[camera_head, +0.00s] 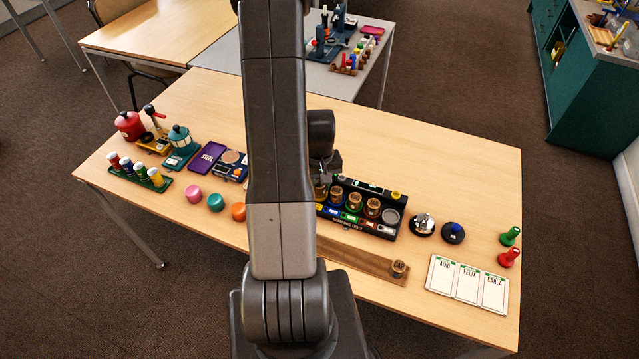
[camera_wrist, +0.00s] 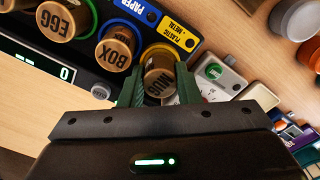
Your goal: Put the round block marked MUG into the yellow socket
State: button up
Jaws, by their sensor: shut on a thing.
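The round wooden block marked MUG (camera_wrist: 158,68) is between the two green fingers of my gripper (camera_wrist: 160,88), which is shut on it. In the wrist view the yellow rim of the yellow socket (camera_wrist: 147,51) curves round the block's far side, by the yellow PLASTIC + METAL label (camera_wrist: 175,33). The block is at the socket; I cannot tell whether it is fully seated. In the head view my gripper (camera_head: 323,177) is at the left end of the black sorting rack (camera_head: 386,232), partly hidden by my arm.
The BOX block (camera_wrist: 113,52) stands in the neighbouring blue socket, and the EGG block (camera_wrist: 56,20) beyond it. Another round block (camera_head: 398,268) sits at the right end of a wooden rail (camera_head: 350,258). A bell (camera_head: 423,223) and name cards (camera_head: 467,284) lie to the right.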

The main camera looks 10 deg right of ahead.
jog(key=shift+f+b, duration=0.35)
jog(key=shift+f, duration=0.15)
jog(key=o, duration=0.7)
jog(key=shift+r, duration=0.1)
jog(key=shift+r+p, duration=3.55)
jog(key=shift+r, duration=1.95)
jog(key=shift+r, duration=0.1)
notch_tip(320, 180, up, 6)
jog(key=p, duration=0.3)
